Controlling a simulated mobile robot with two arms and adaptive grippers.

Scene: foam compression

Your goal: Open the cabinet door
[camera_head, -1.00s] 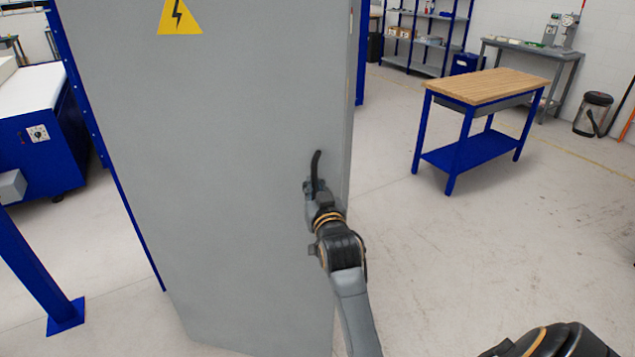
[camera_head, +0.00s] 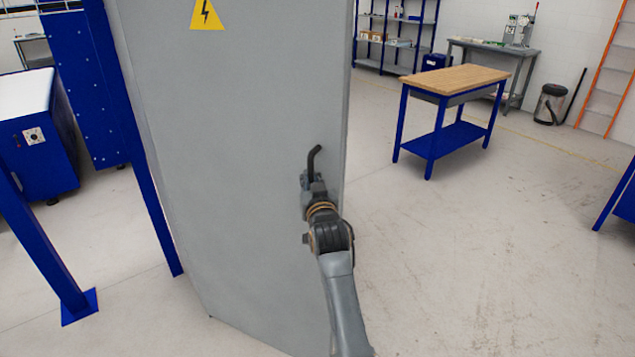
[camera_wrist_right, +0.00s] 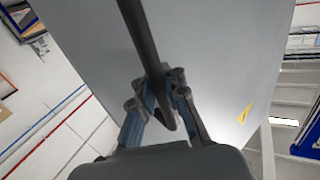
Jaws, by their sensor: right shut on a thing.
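The grey cabinet door (camera_head: 240,130) with a yellow warning triangle (camera_head: 206,14) stands upright in the middle of the head view. Its dark handle (camera_head: 314,158) is near its right edge. My right gripper (camera_head: 311,180) is shut on the handle, its fingers hiding the lower part. In the right wrist view the dark handle bar (camera_wrist_right: 140,35) runs down between the fingers of the gripper (camera_wrist_right: 160,85), with the grey door (camera_wrist_right: 220,60) behind. The inside of the cabinet does not show. My left gripper is not in view.
A blue post (camera_head: 140,150) stands along the door's left side. A blue machine (camera_head: 35,150) is further left. A wood-topped blue table (camera_head: 455,80) stands at the right rear. The floor (camera_head: 470,260) right of the door is clear.

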